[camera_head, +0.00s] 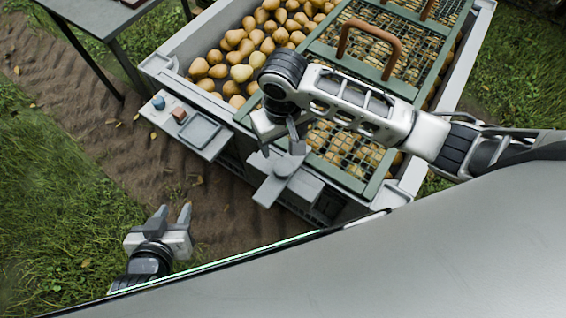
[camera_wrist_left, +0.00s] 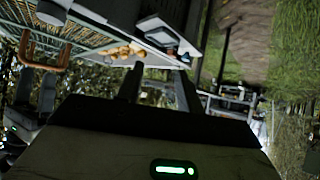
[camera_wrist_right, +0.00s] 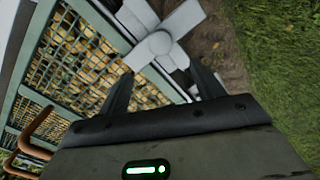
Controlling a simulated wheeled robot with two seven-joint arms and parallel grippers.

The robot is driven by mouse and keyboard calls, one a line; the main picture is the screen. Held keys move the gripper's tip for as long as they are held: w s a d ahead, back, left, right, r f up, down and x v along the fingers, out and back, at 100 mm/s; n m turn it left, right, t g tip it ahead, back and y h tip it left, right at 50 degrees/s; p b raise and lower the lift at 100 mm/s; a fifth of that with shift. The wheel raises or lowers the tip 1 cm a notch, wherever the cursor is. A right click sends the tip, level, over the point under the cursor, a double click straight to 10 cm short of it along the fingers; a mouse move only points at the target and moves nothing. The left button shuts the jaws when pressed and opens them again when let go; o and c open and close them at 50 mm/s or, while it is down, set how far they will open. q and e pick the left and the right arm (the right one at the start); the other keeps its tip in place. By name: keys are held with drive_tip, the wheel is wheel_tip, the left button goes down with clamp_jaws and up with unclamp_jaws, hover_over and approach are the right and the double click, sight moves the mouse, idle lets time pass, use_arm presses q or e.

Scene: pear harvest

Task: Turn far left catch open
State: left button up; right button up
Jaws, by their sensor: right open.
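A grey catch (camera_head: 284,168) with flat bar arms and a round hub sits at the front edge of the pear bin, beside the green mesh lid (camera_head: 322,50). It also shows in the right wrist view (camera_wrist_right: 160,44), just beyond the fingertips. I cannot tell whether it is the far left one; no other catch shows clearly. My right gripper (camera_head: 281,148) is open and empty, close above the catch; contact cannot be made out. My left gripper (camera_head: 171,214) is open and empty over the dirt, away from the bin. It shows in the left wrist view (camera_wrist_left: 158,85).
The bin (camera_head: 158,68) holds many pears (camera_head: 245,55). The lid has copper-coloured handles (camera_head: 372,40). A small shelf (camera_head: 195,138) with a tray and a blue knob (camera_head: 158,102) juts from the bin's left. A grey table (camera_head: 95,12) stands at upper left.

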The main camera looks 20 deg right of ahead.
sight(283, 167)
wheel_tip(283, 167, down, 12)
drive_tip(key=shift+r+b, duration=0.1)
drive_tip(key=shift+b, duration=0.7)
use_arm(q)
drive_tip(key=shift+s+d+f, duration=0.1)
drive_tip(key=shift+d+f, duration=0.15)
drive_tip(key=shift+f, duration=0.05)
use_arm(e)
drive_tip(key=shift+f, duration=0.65)
